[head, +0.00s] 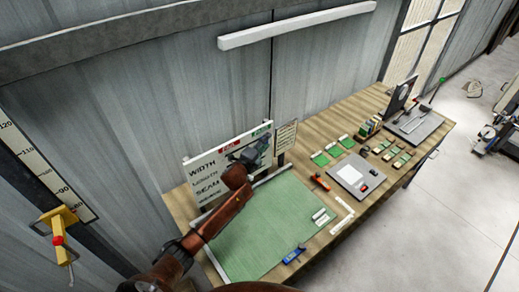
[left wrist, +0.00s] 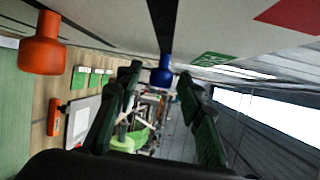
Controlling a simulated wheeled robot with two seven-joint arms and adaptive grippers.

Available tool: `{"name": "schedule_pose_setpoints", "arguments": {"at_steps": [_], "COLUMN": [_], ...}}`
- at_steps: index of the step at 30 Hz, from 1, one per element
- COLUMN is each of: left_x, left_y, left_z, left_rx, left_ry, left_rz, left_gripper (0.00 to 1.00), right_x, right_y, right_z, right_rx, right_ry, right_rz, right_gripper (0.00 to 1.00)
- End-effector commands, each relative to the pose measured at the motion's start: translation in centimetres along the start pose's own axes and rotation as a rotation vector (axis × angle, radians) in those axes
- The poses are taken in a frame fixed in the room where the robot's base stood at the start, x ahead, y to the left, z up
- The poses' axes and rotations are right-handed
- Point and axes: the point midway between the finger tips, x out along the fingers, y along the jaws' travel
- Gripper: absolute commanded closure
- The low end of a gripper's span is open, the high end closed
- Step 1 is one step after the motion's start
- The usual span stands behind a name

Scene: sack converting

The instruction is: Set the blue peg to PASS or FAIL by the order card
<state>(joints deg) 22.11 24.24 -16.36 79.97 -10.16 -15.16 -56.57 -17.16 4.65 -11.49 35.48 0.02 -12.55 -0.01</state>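A white board stands at the back of the bench, with WIDTH and SEAM among its words (head: 203,172). It has a red label (head: 227,148) and a green label (head: 262,131) along its top; the red (left wrist: 290,15) and green (left wrist: 210,58) labels also show in the left wrist view. My left gripper (head: 256,152) is at the board's right part, open. In the left wrist view, the blue peg (left wrist: 162,72) appears between the open fingertips (left wrist: 160,80), near the green label, with gaps beside it. An orange peg (left wrist: 40,52) sticks out farther left. A small printed card (head: 286,137) is beside the board.
An orange tool (head: 320,182), a grey scale-like device (head: 355,175) and green swatches (head: 330,152) lie to the right. The corrugated wall is close behind.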

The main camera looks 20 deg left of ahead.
Motion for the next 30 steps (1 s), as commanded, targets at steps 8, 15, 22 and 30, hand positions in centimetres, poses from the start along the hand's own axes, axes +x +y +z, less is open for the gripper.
{"name": "schedule_pose_setpoints", "arguments": {"at_steps": [8, 15, 22, 30], "left_x": [-5.6, -9.6, -10.9, -10.9], "left_y": [0.1, 0.0, -0.1, -0.1], "left_z": [0.0, -0.1, -0.1, -0.1], "left_rx": [0.003, 0.002, 0.001, 0.001], "left_ry": [0.001, 0.001, 0.0, 0.0], "left_rz": [0.001, -0.001, -0.001, -0.001], "left_gripper": [0.65, 0.65, 0.65, 0.65], "right_x": [0.0, 0.0, 0.0, 0.0], "right_y": [-0.1, -0.1, -0.1, -0.1], "right_z": [0.0, 0.0, 0.0, 0.0], "right_rx": [0.001, 0.001, 0.001, 0.001], "right_ry": [0.0, 0.0, 0.0, 0.0], "right_rz": [-0.001, -0.001, -0.001, -0.001], "right_gripper": [0.6, 0.6, 0.6, 0.6]}}
